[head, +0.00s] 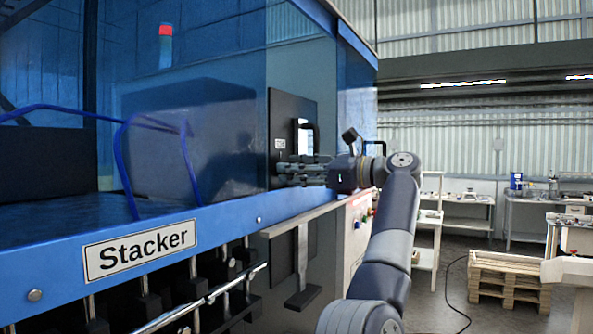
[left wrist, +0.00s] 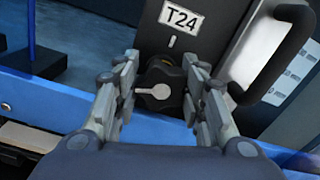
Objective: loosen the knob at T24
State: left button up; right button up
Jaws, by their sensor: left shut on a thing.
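The T24 label (left wrist: 181,16) is a white plate on a dark panel (left wrist: 215,25) in the left wrist view. Below it is a black lobed knob (left wrist: 158,84) with a pale pointer mark lying roughly level. My left gripper (left wrist: 160,62) has its fingers on either side of the knob and is shut on it. In the head view my left gripper (head: 282,171) reaches the dark panel (head: 290,112) just under the small label (head: 280,143); its fingers hide the knob there. My right gripper is not in view.
A black handle (left wrist: 278,55) stands out from the panel right of the knob. A blue rail (head: 230,222) with a Stacker sign (head: 140,249) runs below. A metal ledge (head: 300,217) lies under my gripper. Wooden pallets (head: 508,282) stand on the floor at right.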

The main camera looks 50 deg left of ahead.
pick_arm(q)
jog(key=shift+r, duration=0.15)
jog(key=o, duration=1.1)
jog(key=shift+c, duration=0.2)
jog(key=v, duration=0.7)
jog(key=shift+d, duration=0.2)
jog(key=shift+a, duration=0.1)
jog(key=shift+c, duration=0.3)
